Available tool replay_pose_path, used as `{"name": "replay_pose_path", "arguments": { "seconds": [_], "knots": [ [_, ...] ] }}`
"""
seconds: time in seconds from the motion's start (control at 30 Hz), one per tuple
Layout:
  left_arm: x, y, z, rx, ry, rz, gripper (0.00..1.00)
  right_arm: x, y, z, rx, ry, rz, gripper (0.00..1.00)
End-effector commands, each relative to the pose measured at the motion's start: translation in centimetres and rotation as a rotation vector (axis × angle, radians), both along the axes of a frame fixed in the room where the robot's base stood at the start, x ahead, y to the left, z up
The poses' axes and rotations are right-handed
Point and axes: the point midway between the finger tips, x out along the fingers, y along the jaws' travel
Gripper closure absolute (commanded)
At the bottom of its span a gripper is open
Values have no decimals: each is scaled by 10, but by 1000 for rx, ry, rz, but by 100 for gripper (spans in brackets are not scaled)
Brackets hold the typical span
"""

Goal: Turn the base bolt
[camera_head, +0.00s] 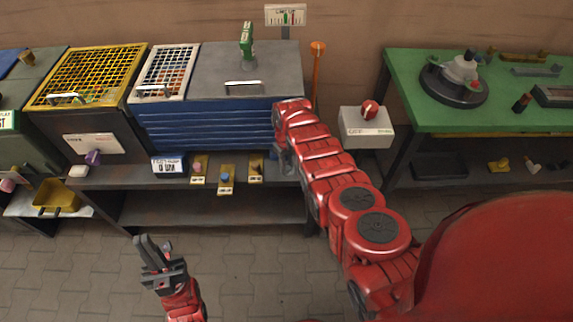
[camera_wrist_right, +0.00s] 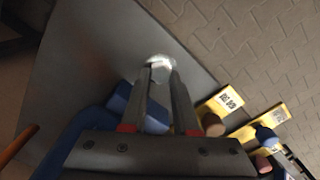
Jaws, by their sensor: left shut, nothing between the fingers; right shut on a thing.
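The base bolt (camera_wrist_right: 160,61) is a pale, shiny head standing on a grey metal surface (camera_wrist_right: 100,55) in the right wrist view. My right gripper (camera_wrist_right: 160,73) has its fingertips on either side of the bolt and is shut on it. In the head view this gripper (camera_head: 284,162) is at the right end of the dark bench, below the blue cabinet, and the bolt is hidden there. My left gripper (camera_head: 150,246) is shut and empty, above the paved floor at the lower left.
Several yellow tags with small knobs (camera_head: 227,176) lie along the bench edge, left of my right gripper. A blue slatted cabinet (camera_head: 205,125) stands above. A white box with a red knob (camera_head: 366,128) and a green table (camera_head: 405,85) are to the right. The floor in front is clear.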

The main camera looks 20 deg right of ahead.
Motion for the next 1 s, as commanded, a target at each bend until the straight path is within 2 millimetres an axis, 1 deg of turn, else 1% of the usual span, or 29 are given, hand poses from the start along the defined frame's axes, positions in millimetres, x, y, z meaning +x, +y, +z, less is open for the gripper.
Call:
{"name": "replay_pose_path", "arguments": {
  "seconds": [0.4,0.6,0.8,1.0],
  "knots": [
    [0,0,-4,0,0,0,100,0,-2,-1,-1,0,-366,100],
    [0,0,-4,0,0,0,100,0,-2,-1,0,1,-513,100],
    [0,0,-5,0,0,0,100,0,-2,-1,1,2,-615,100],
    [0,0,-5,0,0,0,100,-1,-2,-1,0,2,-668,100]
  ]
}}
